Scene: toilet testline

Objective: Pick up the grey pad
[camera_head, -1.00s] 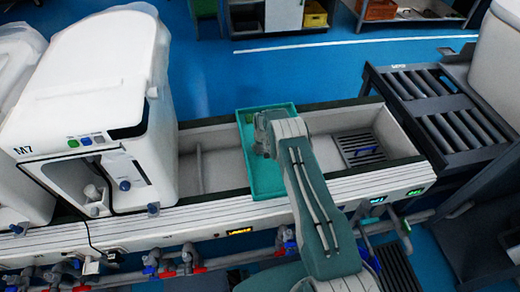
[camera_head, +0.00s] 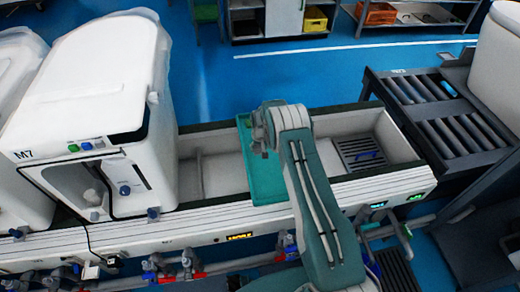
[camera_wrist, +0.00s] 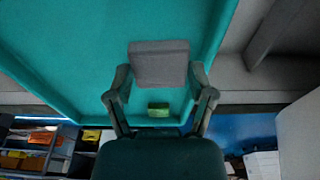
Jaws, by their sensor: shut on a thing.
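The grey pad (camera_wrist: 160,63) shows between the two fingers of my gripper (camera_wrist: 160,80) in the wrist view. The fingers are shut on its sides. The pad is over the teal tray (camera_wrist: 60,45), whose floor fills the upper part of that view. In the head view my arm reaches over the tray (camera_head: 244,140). There my wrist hides part of the tray, and the pad cannot be made out. How far the pad is from the tray floor is not clear.
A small green-yellow block (camera_wrist: 158,109) shows beyond the pad. The tray sits in a long trough (camera_head: 222,176) beside the white M7 unit (camera_head: 105,80). A dark grate (camera_head: 362,152) lies to the right, with a roller conveyor (camera_head: 440,110) beyond it.

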